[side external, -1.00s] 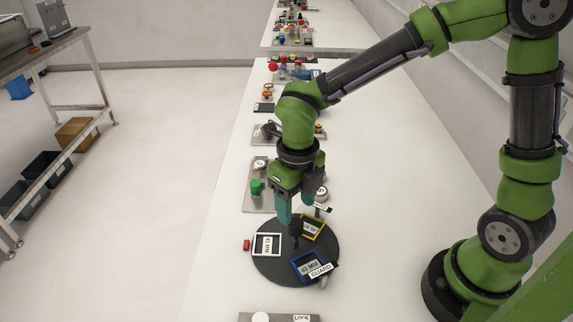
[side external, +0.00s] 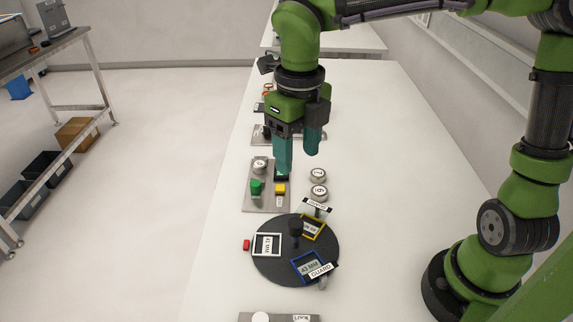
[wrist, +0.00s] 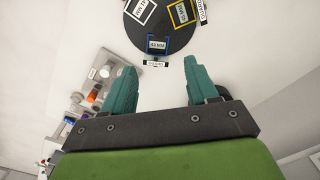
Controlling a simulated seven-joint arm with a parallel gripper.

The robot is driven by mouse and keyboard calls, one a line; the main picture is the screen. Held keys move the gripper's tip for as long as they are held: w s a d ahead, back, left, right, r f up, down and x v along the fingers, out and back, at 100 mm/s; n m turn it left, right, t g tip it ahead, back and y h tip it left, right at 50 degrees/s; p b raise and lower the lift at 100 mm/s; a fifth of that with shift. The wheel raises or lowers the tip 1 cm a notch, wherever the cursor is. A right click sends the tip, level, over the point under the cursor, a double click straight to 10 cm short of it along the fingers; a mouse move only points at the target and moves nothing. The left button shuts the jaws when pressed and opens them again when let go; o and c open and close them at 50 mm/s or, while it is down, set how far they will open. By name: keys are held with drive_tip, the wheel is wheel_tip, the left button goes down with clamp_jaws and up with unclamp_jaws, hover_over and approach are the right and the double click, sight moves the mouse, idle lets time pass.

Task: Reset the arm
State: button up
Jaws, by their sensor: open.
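My gripper (side external: 298,155) has teal fingers and hangs in the air above the white bench, over the area behind the round dark turntable (side external: 265,272). Its fingers are apart with nothing between them; they also show spread in the wrist view (wrist: 156,88). The turntable carries a white frame (side external: 266,245), a yellow frame (side external: 313,227) and a blue frame (side external: 308,267), with a dark post (side external: 296,228) at its middle. In the wrist view the turntable (wrist: 158,45) lies beyond the fingertips, well apart from them.
A grey plate (side external: 259,202) with a green knob (side external: 256,187) and a yellow button (side external: 280,189) lies near the fingers. Two round dials (side external: 319,192) stand to its right. A small red block (side external: 246,244) sits left of the turntable.

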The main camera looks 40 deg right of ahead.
drive_tip(key=shift+r, duration=0.1)
idle(0.3)
drive_tip(key=w+d+m+t, duration=0.4)
drive_tip(key=d+m+t, duration=0.15)
drive_tip(key=m, duration=0.55)
drive_tip(key=s+a+r+m+y, duration=0.1)
drive_tip(key=s+a+r+m, duration=0.2)
drive_tip(key=s+m, duration=0.3)
drive_tip(key=s+d+f+m+t, duration=0.1)
drive_tip(key=s+d+m, duration=0.2)
drive_tip(key=m, duration=0.9)
drive_tip(key=s+d+f+m+y, duration=0.1)
drive_tip(key=s+d+m, duration=0.2)
drive_tip(key=d+m, duration=0.3)
drive_tip(key=m, duration=0.5)
drive_tip(key=shift+d+f+m+t, duration=0.3)
drive_tip(key=shift+d+m+t, duration=0.05)
drive_tip(key=shift+d+m, duration=0.05)
